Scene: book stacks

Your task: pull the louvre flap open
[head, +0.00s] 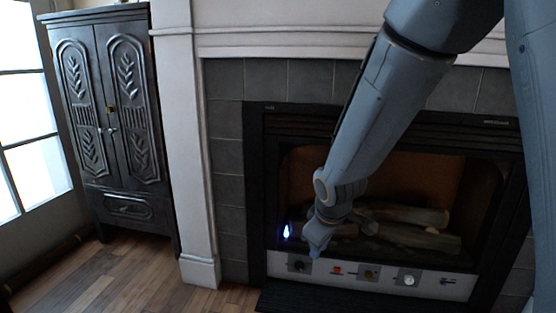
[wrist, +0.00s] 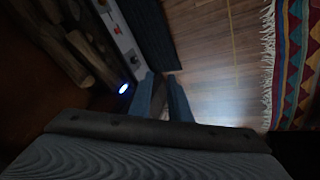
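The fireplace has dark louvre slats (head: 400,137) across its top. At its base, a light control strip (head: 345,276) with knobs is exposed. A dark flat panel (head: 340,299) lies out low in front of that strip; it also shows in the wrist view (wrist: 146,35). I cannot tell for certain whether this panel is the louvre flap. My gripper (head: 316,252) points down in front of the control strip's left part. In the wrist view my gripper (wrist: 164,78) has its fingers apart, with a narrow gap and nothing visible held. Its tips appear near the panel's end; contact is unclear.
Logs (head: 410,230) lie inside the firebox, with a small bluish-white light (head: 287,230) at its left. A dark carved cabinet (head: 110,120) stands left, beyond the white surround (head: 188,150). Wooden floor (wrist: 215,55) is clear up to a patterned rug (wrist: 295,65).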

